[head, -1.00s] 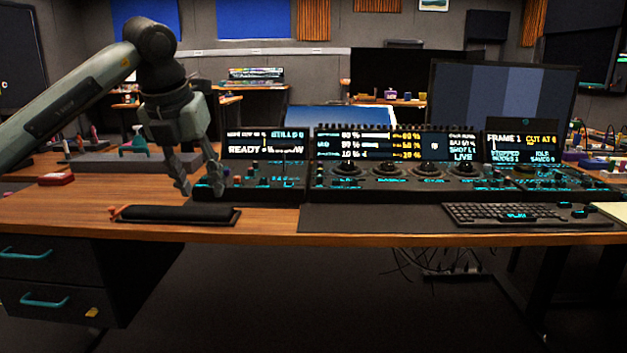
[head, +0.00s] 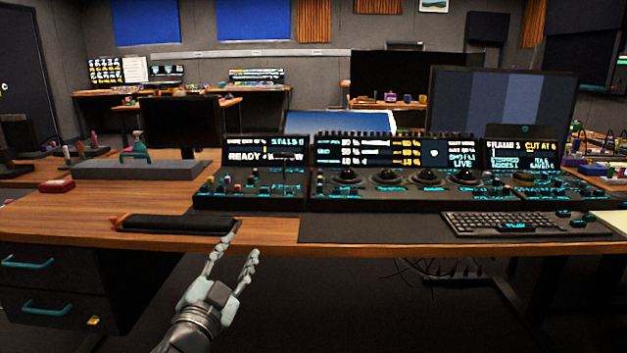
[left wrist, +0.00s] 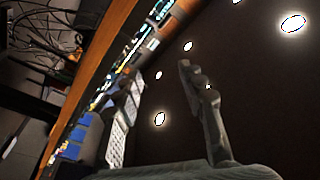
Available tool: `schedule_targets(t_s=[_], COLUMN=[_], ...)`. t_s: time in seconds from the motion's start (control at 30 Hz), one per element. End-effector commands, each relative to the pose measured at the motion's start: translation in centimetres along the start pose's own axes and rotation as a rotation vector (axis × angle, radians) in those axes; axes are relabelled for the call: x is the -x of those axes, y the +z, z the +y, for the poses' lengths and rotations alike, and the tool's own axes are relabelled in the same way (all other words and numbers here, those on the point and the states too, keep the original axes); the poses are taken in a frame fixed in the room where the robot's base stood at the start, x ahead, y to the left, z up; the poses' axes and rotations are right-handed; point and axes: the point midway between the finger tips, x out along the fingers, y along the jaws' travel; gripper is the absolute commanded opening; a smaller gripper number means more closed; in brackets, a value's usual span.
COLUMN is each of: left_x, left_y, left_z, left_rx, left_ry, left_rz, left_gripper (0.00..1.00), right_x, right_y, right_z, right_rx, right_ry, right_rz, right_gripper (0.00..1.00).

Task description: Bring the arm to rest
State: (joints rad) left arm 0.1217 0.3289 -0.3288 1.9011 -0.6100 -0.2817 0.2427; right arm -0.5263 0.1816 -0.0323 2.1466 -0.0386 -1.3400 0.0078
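My left gripper (head: 240,252) is in front of the desk's front edge, low in the head view, below the black wrist rest (head: 178,224). Its two fingers are spread apart with nothing between them, and they point up toward the desk. A finger also shows in the left wrist view (left wrist: 205,105). The trackball panel (head: 395,190) stands on the desk behind, apart from the gripper, with its screens lit. My right gripper is not in view.
The wooden desk (head: 80,217) has a drawer unit (head: 60,285) under its left side. A keyboard (head: 510,223) lies on a dark mat (head: 370,228) at the right. A small red box (head: 56,186) sits at the left. The floor space in front of the desk is open.

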Motion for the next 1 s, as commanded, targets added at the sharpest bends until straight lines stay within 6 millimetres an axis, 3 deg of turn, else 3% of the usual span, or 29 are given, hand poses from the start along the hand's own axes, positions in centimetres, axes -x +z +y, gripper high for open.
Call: schedule_targets(t_s=[0.03, 0.2, 0.27, 0.4, 0.5, 0.6, 0.7, 0.83, 1.0], left_x=[1.7, 8.9, 12.2, 20.8, 27.2, 33.0, 37.3, 40.2, 40.9], left_y=[3.5, 14.0, 17.1, 22.6, 25.2, 26.4, 26.9, 26.9, 26.9], left_z=[0.7, 3.8, 5.1, 8.4, 10.7, 12.6, 13.8, 14.7, 14.8], left_rx=[0.049, 0.179, 0.218, 0.302, 0.352, 0.395, 0.425, 0.447, 0.451], left_ry=[0.003, 0.034, 0.055, 0.123, 0.184, 0.243, 0.293, 0.330, 0.339], left_rz=[-0.116, -0.495, -0.624, -0.912, -1.102, -1.256, -1.367, -1.443, -1.462], left_gripper=[0.40, 0.40, 0.40, 0.40, 0.40, 0.40, 0.40, 0.40, 0.40], right_x=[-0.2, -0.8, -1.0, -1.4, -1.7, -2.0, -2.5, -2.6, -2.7], right_y=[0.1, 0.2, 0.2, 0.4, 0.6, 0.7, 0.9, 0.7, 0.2], right_z=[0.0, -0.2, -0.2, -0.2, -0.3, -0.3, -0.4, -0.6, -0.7], right_rx=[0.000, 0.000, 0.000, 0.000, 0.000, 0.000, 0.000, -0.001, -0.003], right_ry=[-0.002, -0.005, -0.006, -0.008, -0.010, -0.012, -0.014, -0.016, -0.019], right_rz=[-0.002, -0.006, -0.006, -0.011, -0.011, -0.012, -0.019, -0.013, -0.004], right_gripper=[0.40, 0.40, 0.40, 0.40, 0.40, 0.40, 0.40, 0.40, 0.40])
